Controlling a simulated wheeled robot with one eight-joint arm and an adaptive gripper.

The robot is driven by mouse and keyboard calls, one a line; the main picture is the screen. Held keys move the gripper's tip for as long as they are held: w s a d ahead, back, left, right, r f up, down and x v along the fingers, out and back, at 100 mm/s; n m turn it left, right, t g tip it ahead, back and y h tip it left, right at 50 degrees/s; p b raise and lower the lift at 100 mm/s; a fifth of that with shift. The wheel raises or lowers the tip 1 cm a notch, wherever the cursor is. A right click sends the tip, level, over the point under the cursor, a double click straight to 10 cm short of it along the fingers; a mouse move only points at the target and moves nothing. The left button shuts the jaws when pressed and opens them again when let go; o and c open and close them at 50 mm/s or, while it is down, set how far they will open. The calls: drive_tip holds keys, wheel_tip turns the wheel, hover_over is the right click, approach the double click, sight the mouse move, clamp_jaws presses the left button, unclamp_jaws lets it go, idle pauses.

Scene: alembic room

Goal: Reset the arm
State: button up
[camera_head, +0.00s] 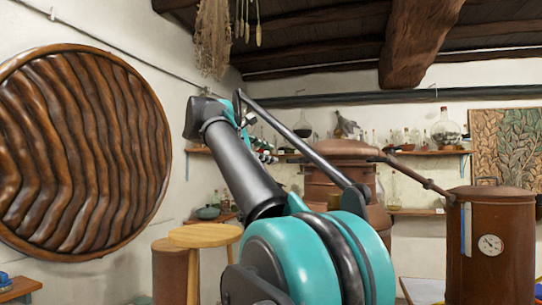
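My arm (243,165) rises from the teal shoulder at the bottom middle and leans up to the left, with a thin dark rod running down to the right from its top. Small dark and teal parts behind the arm seem to be my gripper (266,150). They are mostly hidden by the arm and too small to show the fingers. I see nothing held.
A round wooden stool (205,236) stands left of my arm. A large copper still (340,185) is behind it, and a copper tank (490,245) with a gauge stands at right. Shelves (430,153) with glassware line the back wall. Dried herbs (212,38) hang above.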

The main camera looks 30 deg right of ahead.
idle(0.4)
drive_tip(key=w+a+f+m+y, duration=0.15)
drive_tip(key=a+f+y, duration=0.3)
drive_tip(key=f, duration=1.55)
drive_tip(key=a+f+m+y, duration=0.3)
drive_tip(key=a+f, duration=0.2)
drive_tip(key=f, duration=1.5)
drive_tip(key=s+a+f+m+y, duration=0.1)
drive_tip(key=s+a+f+y, duration=0.1)
drive_tip(key=s+a+f, duration=0.3)
drive_tip(key=s+a+f+m+y, duration=0.2)
drive_tip(key=s+a+f, duration=0.3)
drive_tip(key=f, duration=0.9)
drive_tip(key=s+a+f+m+y, duration=0.2)
drive_tip(key=s+a+f, duration=0.3)
drive_tip(key=f, duration=0.5)
drive_tip(key=shift+a+f+y, duration=0.15)
drive_tip(key=shift+a+y, duration=0.05)
drive_tip(key=shift+y, duration=0.55)
drive_tip(key=shift+s, duration=0.1)
